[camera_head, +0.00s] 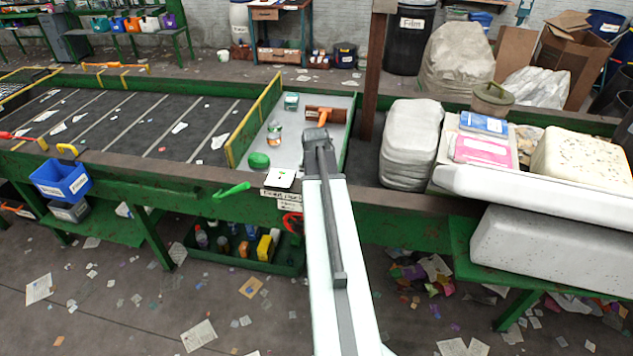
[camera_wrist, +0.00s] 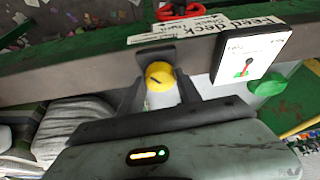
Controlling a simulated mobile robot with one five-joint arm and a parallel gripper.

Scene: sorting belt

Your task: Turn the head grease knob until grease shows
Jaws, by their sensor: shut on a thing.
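A round yellow knob (camera_wrist: 158,73) with a dark line across its face sits at the belt frame's edge in the wrist view. My gripper (camera_wrist: 160,88) is shut on it, one dark finger on each side. The dark line runs slightly slanted. I can make out no grease around the knob; its base is partly hidden by the fingers. In the head view my gripper (camera_head: 316,136) is at the frame beside the grey dock plate, and my arm hides the knob.
In the head view, a jar (camera_head: 274,133) and an orange-handled roller (camera_head: 325,115) are on the plate.

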